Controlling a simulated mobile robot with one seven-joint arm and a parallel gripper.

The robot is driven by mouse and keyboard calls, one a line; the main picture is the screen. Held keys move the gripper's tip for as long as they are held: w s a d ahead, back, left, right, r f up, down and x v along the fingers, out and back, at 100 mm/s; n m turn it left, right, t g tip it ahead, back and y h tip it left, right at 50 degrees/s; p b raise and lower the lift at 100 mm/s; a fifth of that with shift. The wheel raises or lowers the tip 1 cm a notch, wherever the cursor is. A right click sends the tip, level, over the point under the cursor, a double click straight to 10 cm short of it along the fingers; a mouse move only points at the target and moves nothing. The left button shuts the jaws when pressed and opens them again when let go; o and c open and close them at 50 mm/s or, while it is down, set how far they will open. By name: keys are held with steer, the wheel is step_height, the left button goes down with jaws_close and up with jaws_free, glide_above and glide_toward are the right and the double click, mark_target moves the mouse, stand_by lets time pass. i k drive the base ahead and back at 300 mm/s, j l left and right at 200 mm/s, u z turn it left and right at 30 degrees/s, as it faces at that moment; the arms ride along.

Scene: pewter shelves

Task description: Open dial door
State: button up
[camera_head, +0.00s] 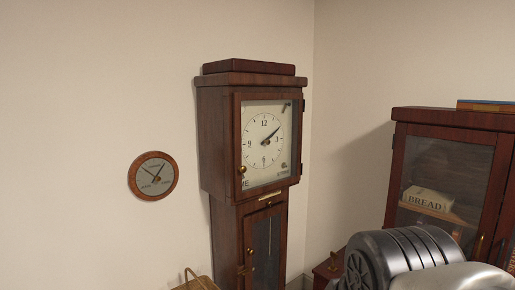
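A tall dark-wood clock stands in the corner of the room. Its dial door (238,150) is a wooden frame with a glass pane over the white clock face (263,142), and it looks shut. A small brass knob (242,169) sits on the left side of the door frame. Hinges appear on the right side. A lower case door (248,236) with its own brass knob is below. Part of my arm shows at the bottom right, well apart from the clock. My gripper is not in view.
A round wall dial (153,175) hangs left of the clock. A dark-wood glass cabinet (398,170) with a bread box (425,200) inside stands at the right, a book (486,106) on its top. A basket-like thing (195,283) shows at the bottom edge.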

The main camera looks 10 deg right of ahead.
mark_target(239, 195)
steer(key=i+l, duration=0.3)
steer(key=i, duration=0.15)
steer(key=i+l, duration=0.35)
steer(key=i, duration=0.15)
